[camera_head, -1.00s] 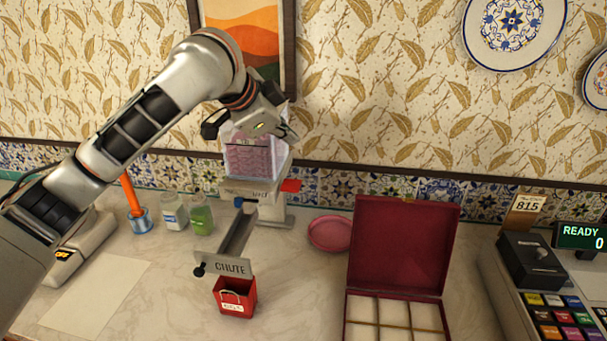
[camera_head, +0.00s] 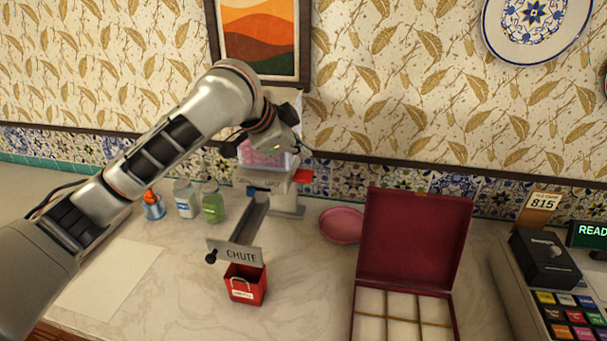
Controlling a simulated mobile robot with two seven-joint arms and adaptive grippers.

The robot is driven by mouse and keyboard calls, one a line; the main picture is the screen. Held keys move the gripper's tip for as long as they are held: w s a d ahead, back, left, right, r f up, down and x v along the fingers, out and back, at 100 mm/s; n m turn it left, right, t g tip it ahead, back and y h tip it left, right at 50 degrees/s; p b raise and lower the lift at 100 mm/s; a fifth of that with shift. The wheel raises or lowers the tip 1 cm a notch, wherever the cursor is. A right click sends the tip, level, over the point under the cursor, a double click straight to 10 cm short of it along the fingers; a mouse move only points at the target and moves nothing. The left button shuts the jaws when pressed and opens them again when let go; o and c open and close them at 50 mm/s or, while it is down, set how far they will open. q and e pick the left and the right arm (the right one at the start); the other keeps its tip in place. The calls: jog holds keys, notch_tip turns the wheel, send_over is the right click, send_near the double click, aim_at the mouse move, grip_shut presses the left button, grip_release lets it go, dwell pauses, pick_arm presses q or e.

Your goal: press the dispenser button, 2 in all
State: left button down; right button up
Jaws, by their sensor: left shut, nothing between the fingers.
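The dispenser (camera_head: 285,196) stands against the back wall, with a clear hopper of pink contents (camera_head: 262,157) on top. A red part (camera_head: 303,176) sticks out on its right side, and a small blue part (camera_head: 251,191) shows at its front; I cannot tell which is the button. A metal chute labelled CHUTE (camera_head: 241,254) slopes forward from it to a small red box (camera_head: 245,287). My left gripper (camera_head: 284,143) is shut and empty, over the upper part of the hopper and hiding it. Its fingertips are hard to make out. My right gripper is not in view.
Two jars (camera_head: 212,202) and a blue pot (camera_head: 154,206) stand left of the dispenser. A pink dish (camera_head: 341,225) and an open maroon box (camera_head: 412,240) with compartments lie to the right. A cash register (camera_head: 545,262) stands at the far right. A pale sheet (camera_head: 112,278) lies front left.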

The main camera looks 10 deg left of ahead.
aim_at(304, 175)
pick_arm(q)
jog(key=shift+f, duration=1.4)
jog(key=shift+f, duration=0.15)
dwell(0.4)
jog(key=shift+f, duration=0.25)
jog(key=shift+f, duration=1.4)
dwell(1.2)
jog(key=shift+r, duration=1.8)
jog(key=shift+r, duration=2.5)
